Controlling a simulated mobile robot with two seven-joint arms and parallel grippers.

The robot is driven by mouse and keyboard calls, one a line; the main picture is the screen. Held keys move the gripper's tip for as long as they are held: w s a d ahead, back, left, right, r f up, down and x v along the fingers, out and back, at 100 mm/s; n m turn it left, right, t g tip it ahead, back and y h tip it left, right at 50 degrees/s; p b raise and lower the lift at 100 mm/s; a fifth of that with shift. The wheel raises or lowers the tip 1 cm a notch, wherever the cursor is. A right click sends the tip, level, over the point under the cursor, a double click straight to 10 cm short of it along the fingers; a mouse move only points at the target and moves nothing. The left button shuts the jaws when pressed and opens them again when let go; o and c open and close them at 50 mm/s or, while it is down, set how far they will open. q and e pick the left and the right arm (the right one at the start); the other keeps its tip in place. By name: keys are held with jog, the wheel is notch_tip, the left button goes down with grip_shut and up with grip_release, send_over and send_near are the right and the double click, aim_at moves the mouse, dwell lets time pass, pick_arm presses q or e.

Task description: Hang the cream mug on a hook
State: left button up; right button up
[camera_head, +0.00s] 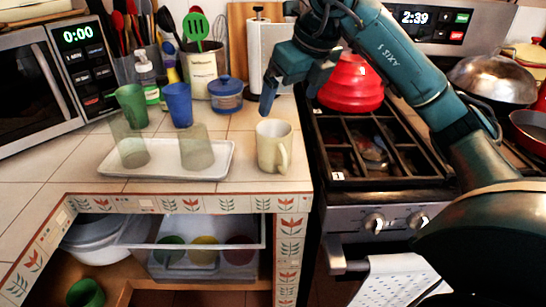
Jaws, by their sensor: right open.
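The cream mug (272,146) stands upright on the tiled counter, near its front right corner. Its handle points to the right and toward me. My right gripper (289,98) is open and empty, above and behind the mug and apart from it. My right arm comes in from the right, over the stove. My left gripper is not in view. I cannot make out a hook in this view.
A white tray (200,172) with two translucent cups lies left of the mug. Green (131,106) and blue (178,104) cups, a blue-lidded jar (226,95) and a paper towel roll (259,58) stand behind.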

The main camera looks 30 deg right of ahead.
send_near(274, 135)
notch_tip(274, 135, down, 2)
jog(key=a, duration=0.2)
jog(key=shift+s+f+x, duration=0.1)
jog(key=shift+s+x, duration=0.05)
jog(key=shift+x, duration=0.7)
jog(key=shift+s+f+x, duration=0.1)
jog(key=shift+s+x, duration=0.1)
jog(key=shift+x, duration=0.7)
jog(key=shift+s+x, duration=0.15)
jog(key=shift+x, duration=0.7)
jog(key=shift+c, duration=0.2)
jog(key=shift+r, duration=0.1)
jog(key=c, duration=1.2)
